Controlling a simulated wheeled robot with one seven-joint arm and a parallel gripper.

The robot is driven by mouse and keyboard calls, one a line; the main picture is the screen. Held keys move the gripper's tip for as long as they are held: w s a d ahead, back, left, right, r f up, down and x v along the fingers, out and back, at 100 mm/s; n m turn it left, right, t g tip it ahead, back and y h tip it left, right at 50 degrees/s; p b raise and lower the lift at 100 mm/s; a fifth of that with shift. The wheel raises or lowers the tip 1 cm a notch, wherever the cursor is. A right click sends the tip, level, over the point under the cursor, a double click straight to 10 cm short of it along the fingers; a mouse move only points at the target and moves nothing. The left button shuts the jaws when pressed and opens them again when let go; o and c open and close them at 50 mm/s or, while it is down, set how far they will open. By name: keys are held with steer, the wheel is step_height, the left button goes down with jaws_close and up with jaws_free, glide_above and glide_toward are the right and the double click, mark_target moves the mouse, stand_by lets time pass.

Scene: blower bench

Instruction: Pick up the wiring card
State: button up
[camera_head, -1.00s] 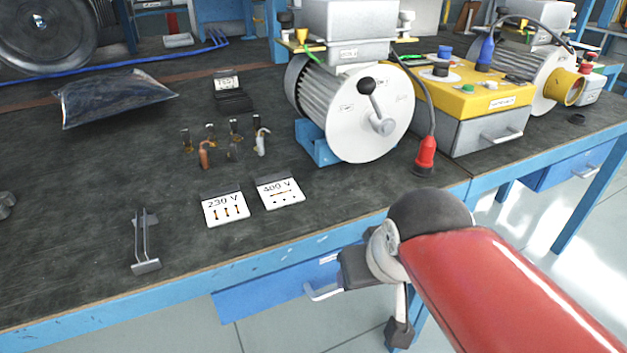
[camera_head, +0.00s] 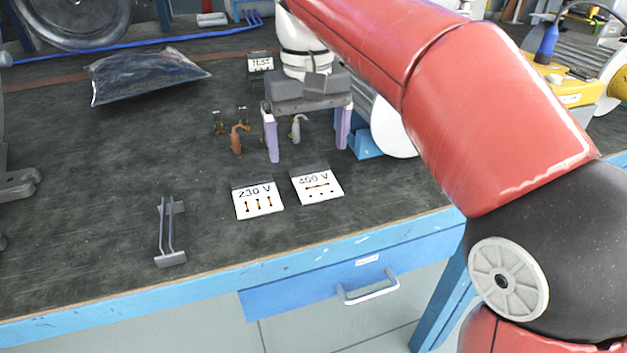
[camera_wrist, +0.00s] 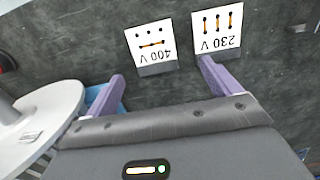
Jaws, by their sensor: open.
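Two white wiring cards with dark top edges lie on the bench in the head view. The 230 V card (camera_head: 258,202) shows three upright orange bars. The 400 V card (camera_head: 318,185) lies to its right and shows one level bar with dots. In the wrist view, the 400 V card (camera_wrist: 152,45) is left of centre and the 230 V card (camera_wrist: 216,32) is right of centre, both beyond the fingertips. My gripper (camera_head: 309,150) is open and empty, pointing down behind the cards. Its lilac fingers are wide apart and touch neither card.
Small terminal pieces, one copper-coloured (camera_head: 236,140), stand around my gripper. A TEST card holder (camera_head: 260,63) is behind it. A metal bracket (camera_head: 170,232) lies left of the cards, and a dark bag (camera_head: 148,73) lies at the back left. The motor (camera_head: 392,125) is close on the right.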

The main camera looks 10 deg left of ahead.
mark_target(314, 178)
steer(key=f, duration=0.4)
steer(key=f+b, duration=0.1)
steer(key=shift+w+d+f, duration=0.3)
steer(key=shift+d+f, duration=0.05)
steer(key=shift+f, duration=0.05)
steer(key=c, duration=1.1)
